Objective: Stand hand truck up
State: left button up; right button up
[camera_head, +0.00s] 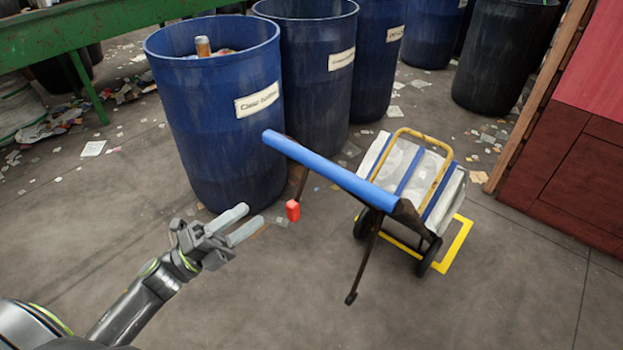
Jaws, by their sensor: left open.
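The hand truck (330,172) is right of centre. It leans back, with its long blue handle bar raised towards the front left and a yellow hoop (443,180) on its frame. Its black wheels (429,257) are near the floor, and a thin dark leg reaches down in front. A pale, bulky load with blue bands lies on it. A red tip (293,211) hangs below the bar's left end. My left gripper (247,219) is open and empty, lower left of the bar and apart from it. My right gripper is not in view.
Several blue barrels stand behind, the nearest one (215,130) close beyond my left gripper. A dark red wall (570,165) stands at right, and a green frame (100,25) at upper left. The front floor is clear.

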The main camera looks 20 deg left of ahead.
aim_at(318, 170)
pick_arm(q)
jog(key=shift+m+h, duration=0.3)
jog(key=shift+m, duration=0.1)
jog(key=p+x, duration=0.3)
jog(key=x, duration=0.5)
jog(key=p+x, duration=0.2)
jog(key=x, duration=0.6)
jog(key=shift+s+d+r+p, duration=0.1)
jog(key=shift+d+r+p, duration=0.3)
jog(key=shift+d, duration=0.1)
jog(key=shift+w+d, duration=0.35)
jog(key=shift+w, duration=0.05)
grip_shut()
